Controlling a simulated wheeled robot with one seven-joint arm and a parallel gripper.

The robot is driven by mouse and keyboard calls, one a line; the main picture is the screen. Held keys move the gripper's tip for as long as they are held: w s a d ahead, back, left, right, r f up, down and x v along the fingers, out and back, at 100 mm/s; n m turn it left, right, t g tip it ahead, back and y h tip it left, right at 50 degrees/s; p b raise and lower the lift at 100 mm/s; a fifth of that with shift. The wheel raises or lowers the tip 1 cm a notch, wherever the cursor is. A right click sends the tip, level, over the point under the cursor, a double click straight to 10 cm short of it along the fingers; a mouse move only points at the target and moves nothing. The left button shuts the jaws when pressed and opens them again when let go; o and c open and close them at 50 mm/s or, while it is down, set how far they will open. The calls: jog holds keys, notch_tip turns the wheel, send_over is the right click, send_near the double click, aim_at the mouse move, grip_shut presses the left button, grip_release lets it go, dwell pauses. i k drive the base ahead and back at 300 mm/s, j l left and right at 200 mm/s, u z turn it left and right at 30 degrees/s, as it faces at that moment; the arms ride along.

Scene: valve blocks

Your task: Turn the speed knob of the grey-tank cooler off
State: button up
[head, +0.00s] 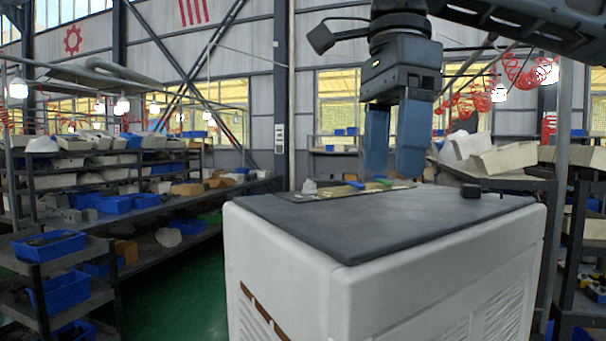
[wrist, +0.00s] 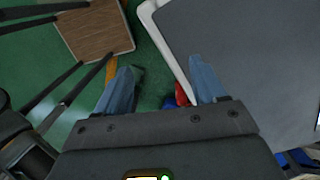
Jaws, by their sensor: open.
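A white cooler (head: 390,285) with a flat dark grey top (head: 390,215) stands in the front middle of the head view. Its white edge and grey top (wrist: 260,60) fill the right of the wrist view. My gripper (head: 393,175) hangs pointing down above the far part of the top, open and empty. In the wrist view my gripper (wrist: 162,68) has its blue fingers apart, one over the floor and one over the cooler's edge. A small black block (head: 470,191) shows at the top's far right. I cannot make out the speed knob or a tank.
A wooden-topped stool or small table (wrist: 97,42) stands on the green floor beside the cooler. A small red thing (wrist: 181,95) and a blue one show low between the fingers. Loaded shelves (head: 100,180) stand left, more racks right. Green floor (head: 180,290) is clear at left.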

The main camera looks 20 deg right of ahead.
aim_at(309, 187)
jog(key=i, duration=1.2)
